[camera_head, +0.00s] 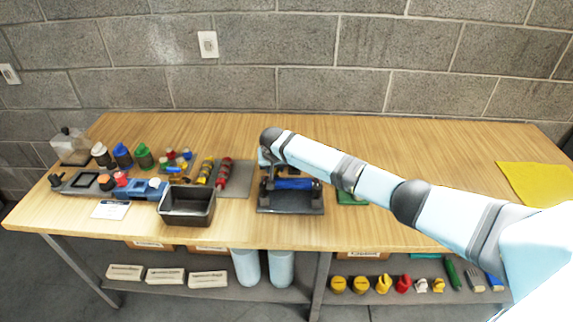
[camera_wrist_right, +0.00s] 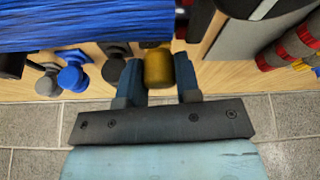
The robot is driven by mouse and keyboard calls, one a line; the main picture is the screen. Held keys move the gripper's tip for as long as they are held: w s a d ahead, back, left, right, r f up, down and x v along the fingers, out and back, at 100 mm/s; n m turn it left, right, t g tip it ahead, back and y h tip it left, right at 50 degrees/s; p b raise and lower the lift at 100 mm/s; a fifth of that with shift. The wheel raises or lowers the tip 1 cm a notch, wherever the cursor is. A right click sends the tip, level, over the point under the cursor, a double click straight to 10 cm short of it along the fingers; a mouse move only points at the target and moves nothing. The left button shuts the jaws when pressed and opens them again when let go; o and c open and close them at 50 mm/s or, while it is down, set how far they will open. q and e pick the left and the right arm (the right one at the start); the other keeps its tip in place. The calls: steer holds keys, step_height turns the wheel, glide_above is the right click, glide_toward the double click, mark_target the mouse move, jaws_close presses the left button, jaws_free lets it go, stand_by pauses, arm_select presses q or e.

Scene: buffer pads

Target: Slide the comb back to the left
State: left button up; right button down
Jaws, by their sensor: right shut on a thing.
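A machine with a blue roller (camera_head: 293,184) stands on a dark base (camera_head: 290,208) near the middle of the bench. My right gripper (camera_head: 266,158) reaches down at its back left, and its fingers are mostly hidden in the head view. In the right wrist view my right gripper (camera_wrist_right: 159,80) is shut on a brass-yellow knob (camera_wrist_right: 158,68), with one finger on each side. The blue roller (camera_wrist_right: 80,22) fills the upper left there. The knob seems to belong to the comb, but the comb's bar cannot be made out. My left gripper is not in view.
A black open bin (camera_head: 188,218) stands left of the machine. Red (camera_head: 223,174) and yellow (camera_head: 205,170) rollers lie on a grey mat behind it. Several capped bottles stand farther left. A yellow sheet (camera_head: 538,184) lies at the right end. The bench's back middle is clear.

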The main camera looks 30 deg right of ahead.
steer(key=shift+a, duration=0.1)
steer(key=c, duration=1.2)
jaws_free()
steer(key=shift+r, duration=0.1)
steer(key=o, duration=0.4)
steer(key=shift+w+a, duration=0.1)
steer(key=shift+w, duration=0.05)
steer(key=shift+s+r, duration=0.2)
steer(key=shift+r, duration=0.15)
steer(key=p+v, duration=0.1)
steer(key=v, duration=1.2)
steer(key=shift+a, duration=0.1)
steer(key=shift+f, duration=0.1)
